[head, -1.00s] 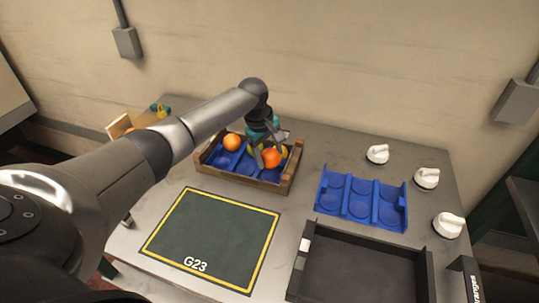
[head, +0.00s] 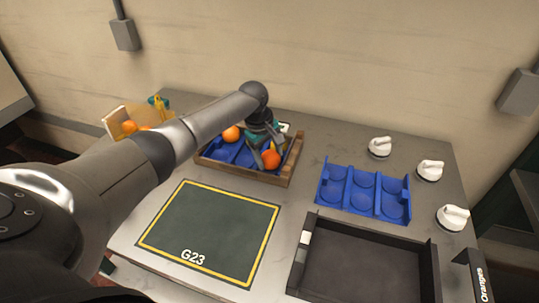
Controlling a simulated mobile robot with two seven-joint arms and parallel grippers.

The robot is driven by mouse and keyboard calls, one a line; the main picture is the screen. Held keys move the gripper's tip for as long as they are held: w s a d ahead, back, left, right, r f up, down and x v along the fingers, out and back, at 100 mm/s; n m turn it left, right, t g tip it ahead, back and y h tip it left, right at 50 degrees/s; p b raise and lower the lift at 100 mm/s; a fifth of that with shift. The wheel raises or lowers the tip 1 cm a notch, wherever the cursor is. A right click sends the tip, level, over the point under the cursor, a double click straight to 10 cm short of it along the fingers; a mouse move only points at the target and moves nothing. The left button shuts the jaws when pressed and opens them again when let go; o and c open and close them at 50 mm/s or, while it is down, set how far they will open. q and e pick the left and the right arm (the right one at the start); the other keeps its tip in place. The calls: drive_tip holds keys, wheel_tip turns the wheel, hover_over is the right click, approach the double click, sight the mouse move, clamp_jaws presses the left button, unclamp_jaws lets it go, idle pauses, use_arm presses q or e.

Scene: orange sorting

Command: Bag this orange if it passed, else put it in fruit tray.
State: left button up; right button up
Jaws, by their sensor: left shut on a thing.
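My left gripper (head: 265,146) is shut on an orange (head: 271,159) at the right end of a wooden crate (head: 247,176) with a blue insert. I cannot tell whether this orange rests in the insert or is held just above it. Another orange (head: 231,134) sits in the crate at the back left, partly behind my arm. A blue tray (head: 348,199) with several empty round hollows lies to the right of the crate. At the back left, a light-coloured open box (head: 113,121) holds oranges (head: 129,127). My right gripper is not in view.
A green mat (head: 212,225) with a yellow border, marked G23, lies bare in front of the crate. A dark empty tray (head: 365,262) stands at the front right. Several white knobbed objects (head: 430,170) stand along the right side. A dark label reads "Oranges" (head: 481,284).

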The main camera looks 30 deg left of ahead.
use_arm(q)
drive_tip(key=shift+f, duration=0.35)
idle(0.4)
drive_tip(key=o, duration=1.4)
drive_tip(key=shift+w+d+p+v, duration=0.1)
drive_tip(key=shift+w+p+v, duration=0.15)
drive_tip(key=shift+p+v, duration=1.2)
drive_tip(key=shift+w+d+p+v, duration=0.1)
drive_tip(key=shift+w+p+v, duration=0.2)
drive_tip(key=shift+p+v, duration=1.15)
drive_tip(key=shift+w+d+p+v, duration=0.1)
drive_tip(key=shift+w+p+v, duration=0.15)
drive_tip(key=shift+p+v, duration=1.2)
drive_tip(key=shift+w+f+p, duration=0.1)
drive_tip(key=shift+f+p, duration=0.1)
drive_tip(key=shift+p, duration=0.15)
drive_tip(key=shift+f, duration=0.1)
